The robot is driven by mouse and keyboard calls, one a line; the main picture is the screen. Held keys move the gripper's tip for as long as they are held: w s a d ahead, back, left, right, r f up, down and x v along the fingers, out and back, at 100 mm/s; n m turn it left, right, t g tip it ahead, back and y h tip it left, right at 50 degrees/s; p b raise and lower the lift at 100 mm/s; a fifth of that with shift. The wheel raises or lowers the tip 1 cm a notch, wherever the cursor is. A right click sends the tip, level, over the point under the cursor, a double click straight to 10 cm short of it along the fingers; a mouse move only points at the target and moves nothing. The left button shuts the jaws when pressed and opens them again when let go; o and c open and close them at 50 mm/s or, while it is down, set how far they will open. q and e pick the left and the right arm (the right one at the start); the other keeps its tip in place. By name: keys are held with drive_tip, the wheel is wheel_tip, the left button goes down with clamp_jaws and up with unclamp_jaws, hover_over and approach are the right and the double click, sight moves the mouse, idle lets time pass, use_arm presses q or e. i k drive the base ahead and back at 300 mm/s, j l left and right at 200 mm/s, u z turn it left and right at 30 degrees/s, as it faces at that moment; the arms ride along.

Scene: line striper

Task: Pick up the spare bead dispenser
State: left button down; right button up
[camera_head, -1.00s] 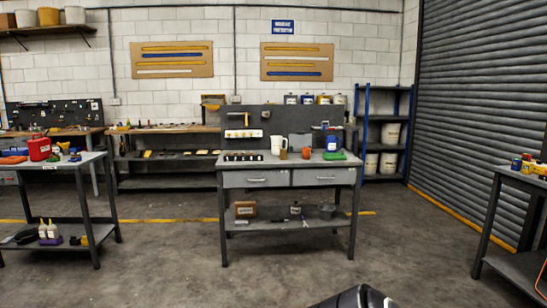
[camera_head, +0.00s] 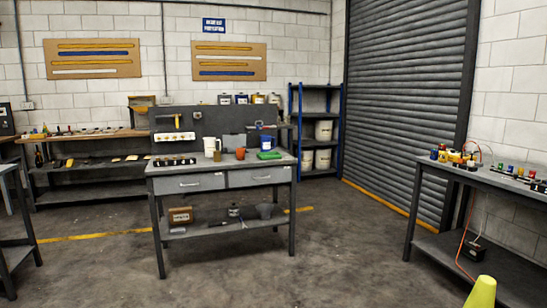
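I cannot tell for sure which thing is the spare bead dispenser; items are too small at this distance. The grey workbench (camera_head: 224,222) in the middle carries a white jug (camera_head: 211,146), a small orange-red pot (camera_head: 240,153), a blue container (camera_head: 266,143) and a green item (camera_head: 269,155). The grey table (camera_head: 478,178) at the right carries a yellow item (camera_head: 457,158) and several small coloured pieces. Neither of my grippers shows.
The concrete floor (camera_head: 345,250) between the workbench and the right table is open. A yellow-green tapered object (camera_head: 481,292) rises at the bottom right edge. A blue-framed shelf (camera_head: 316,128) and a grey roller door (camera_head: 405,110) stand behind. A dark box (camera_head: 473,250) sits on the right table's lower shelf.

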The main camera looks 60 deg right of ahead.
sight(217, 153)
drive_tip(key=z, duration=1.4)
drive_tip(key=i+l+z, duration=0.3)
drive_tip(key=i+l, duration=0.2)
drive_tip(key=i+l+z, duration=0.3)
drive_tip(key=i, duration=0.35)
drive_tip(key=i+u, duration=0.25)
drive_tip(key=i, duration=0.3)
drive_tip(key=i+l+u, duration=0.2)
drive_tip(key=i, duration=0.3)
drive_tip(key=i+u, duration=0.35)
drive_tip(key=i, duration=0.85)
drive_tip(key=l, duration=0.1)
